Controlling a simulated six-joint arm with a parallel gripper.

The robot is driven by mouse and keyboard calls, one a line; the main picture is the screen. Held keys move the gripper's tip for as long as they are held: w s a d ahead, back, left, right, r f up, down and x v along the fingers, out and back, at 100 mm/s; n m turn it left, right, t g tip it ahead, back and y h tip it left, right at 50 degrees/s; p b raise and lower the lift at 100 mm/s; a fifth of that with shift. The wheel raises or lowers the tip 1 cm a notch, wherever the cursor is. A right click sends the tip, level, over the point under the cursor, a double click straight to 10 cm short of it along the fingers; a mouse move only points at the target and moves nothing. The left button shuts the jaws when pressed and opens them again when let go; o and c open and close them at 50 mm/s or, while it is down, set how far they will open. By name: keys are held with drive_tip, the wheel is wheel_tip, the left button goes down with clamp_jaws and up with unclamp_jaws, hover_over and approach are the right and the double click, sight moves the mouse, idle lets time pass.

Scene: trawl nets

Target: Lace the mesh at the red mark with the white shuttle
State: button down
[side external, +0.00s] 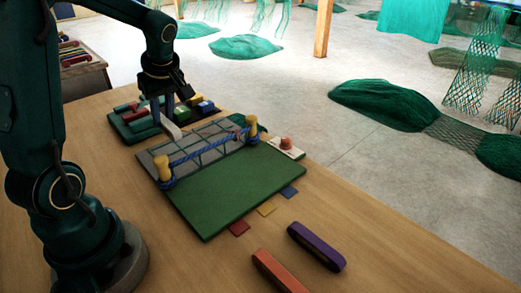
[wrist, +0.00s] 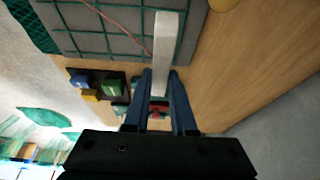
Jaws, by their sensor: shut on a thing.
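The green mesh (side external: 205,145) is spread over a grey panel, with a blue-wrapped bar between two yellow posts in front. The mesh also shows in the wrist view (wrist: 105,43), with a thin reddish line across it. I cannot make out the red mark clearly.
A dark tray (side external: 123,133) with coloured blocks stands behind my gripper. A green board (side external: 235,185) lies before the mesh. A red button on a white plate (side external: 285,146) sits to its right. Purple (side external: 316,247) and orange (side external: 277,272) bars lie at the front. The table's front left is clear.

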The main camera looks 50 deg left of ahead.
drive_tip(key=d, duration=1.5)
drive_tip(key=shift+d, duration=0.2)
idle(0.6)
idle(0.5)
